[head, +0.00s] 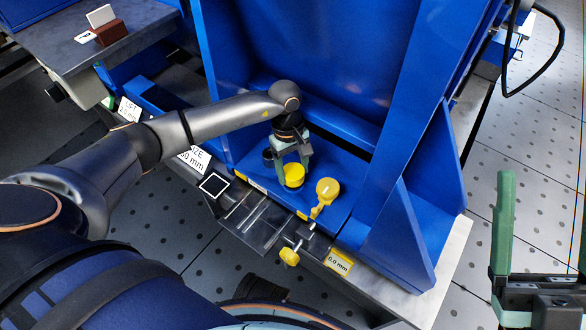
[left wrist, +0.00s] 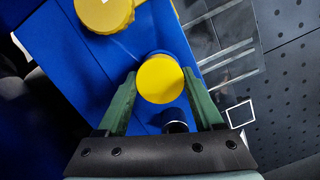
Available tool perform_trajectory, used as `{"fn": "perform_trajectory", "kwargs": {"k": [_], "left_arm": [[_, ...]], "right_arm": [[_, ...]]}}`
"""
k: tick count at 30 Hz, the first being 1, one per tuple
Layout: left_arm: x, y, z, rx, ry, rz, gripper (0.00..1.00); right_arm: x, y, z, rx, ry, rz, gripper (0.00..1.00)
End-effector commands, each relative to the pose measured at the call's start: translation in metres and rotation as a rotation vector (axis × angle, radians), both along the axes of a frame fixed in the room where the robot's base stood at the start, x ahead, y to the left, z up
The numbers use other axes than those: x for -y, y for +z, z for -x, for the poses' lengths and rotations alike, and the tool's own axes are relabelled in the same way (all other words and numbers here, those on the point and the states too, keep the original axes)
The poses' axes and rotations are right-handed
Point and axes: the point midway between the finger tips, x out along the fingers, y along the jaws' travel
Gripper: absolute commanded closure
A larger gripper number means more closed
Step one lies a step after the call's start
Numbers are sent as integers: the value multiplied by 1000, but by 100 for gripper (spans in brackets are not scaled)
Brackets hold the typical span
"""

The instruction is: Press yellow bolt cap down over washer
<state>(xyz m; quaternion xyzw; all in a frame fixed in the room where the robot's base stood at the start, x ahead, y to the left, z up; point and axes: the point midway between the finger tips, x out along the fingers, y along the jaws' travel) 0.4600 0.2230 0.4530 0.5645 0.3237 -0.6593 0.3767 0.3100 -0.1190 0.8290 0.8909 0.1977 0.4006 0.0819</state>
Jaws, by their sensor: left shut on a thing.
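The yellow bolt cap (head: 293,176) is on the blue base plate (head: 333,163) of the fixture, at the foot of the tall blue panel. My left gripper (head: 292,163) reaches down from above with its green fingers on either side of the cap. The left wrist view shows the round yellow top (left wrist: 160,79) between the fingertips (left wrist: 160,88), which are shut on it. The washer and bolt under the cap are hidden, so I cannot tell how far down it sits. My right gripper (head: 543,235) is empty, its fingers wide apart at the right edge.
A yellow round-headed piece (head: 327,190) stands close to the right of the cap. A dark cylinder (head: 268,156) is close on its left. A yellow knob (head: 289,257) and a 0.0 mm label (head: 339,262) are at the front edge. The blue panel (head: 310,70) rises behind.

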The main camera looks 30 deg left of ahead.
Motion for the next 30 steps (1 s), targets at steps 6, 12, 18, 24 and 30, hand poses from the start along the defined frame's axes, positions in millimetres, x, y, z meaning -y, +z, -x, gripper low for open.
{"fn": "perform_trajectory", "kwargs": {"k": [6, 12, 18, 24, 30], "left_arm": [[0, 11, 0, 1, -1, -1, 84], [0, 11, 0, 1, 0, -1, 84], [0, 11, 0, 1, 0, -1, 84], [0, 11, 0, 1, 0, -1, 84], [0, 11, 0, 0, 1, -1, 84]], "right_arm": [[0, 8, 0, 0, 0, 0, 20], [0, 8, 0, 0, 0, 0, 20], [0, 8, 0, 0, 0, 0, 20], [0, 7, 0, 0, 0, 0, 20], [0, 5, 0, 0, 0, 0, 20]]}}
